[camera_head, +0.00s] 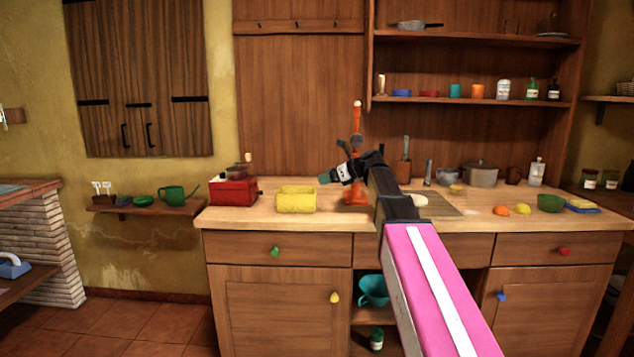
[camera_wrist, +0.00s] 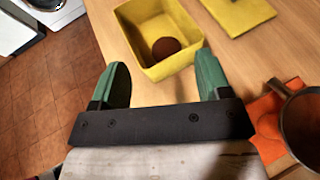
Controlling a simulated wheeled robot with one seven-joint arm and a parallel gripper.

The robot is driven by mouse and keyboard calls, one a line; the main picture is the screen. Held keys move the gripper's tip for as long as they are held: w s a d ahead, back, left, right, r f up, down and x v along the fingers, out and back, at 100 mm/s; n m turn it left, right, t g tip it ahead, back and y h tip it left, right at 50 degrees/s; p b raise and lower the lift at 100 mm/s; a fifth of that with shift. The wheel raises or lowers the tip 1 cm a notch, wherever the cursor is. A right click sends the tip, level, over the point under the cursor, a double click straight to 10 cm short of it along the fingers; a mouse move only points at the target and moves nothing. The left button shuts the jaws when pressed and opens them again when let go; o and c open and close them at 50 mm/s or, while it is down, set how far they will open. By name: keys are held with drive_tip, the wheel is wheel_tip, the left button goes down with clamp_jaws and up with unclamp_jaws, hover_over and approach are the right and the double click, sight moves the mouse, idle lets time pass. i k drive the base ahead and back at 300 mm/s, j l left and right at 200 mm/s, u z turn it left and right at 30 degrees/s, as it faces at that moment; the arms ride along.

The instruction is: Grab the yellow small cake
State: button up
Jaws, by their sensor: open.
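I cannot surely pick out a yellow small cake. A small yellow item (camera_head: 456,188) by the pot in the head view is too small to identify. A yellow open box (camera_head: 296,199) stands on the counter left of my gripper (camera_head: 328,177). In the wrist view the yellow box (camera_wrist: 157,71) is just beyond my gripper (camera_wrist: 165,75), with a brown round thing (camera_wrist: 166,47) inside it. A flat yellow piece (camera_wrist: 236,12) lies to its right. My green fingers are wide apart with nothing between them, above the counter.
An orange stand (camera_head: 356,196) is close beside my gripper; orange parts and a metal vessel (camera_wrist: 303,125) are at the wrist view's right. A red box (camera_head: 233,191) is at the left. A pot (camera_head: 480,175), lemon (camera_head: 522,209) and green bowl (camera_head: 551,203) are at the right.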

sight(456, 189)
drive_tip(key=i+l+z, duration=0.2)
drive_tip(key=i+l, duration=0.2)
drive_tip(key=l, duration=0.2)
drive_tip(key=i+l+z, duration=0.25)
drive_tip(key=i+l, duration=0.15)
drive_tip(key=l, duration=0.15)
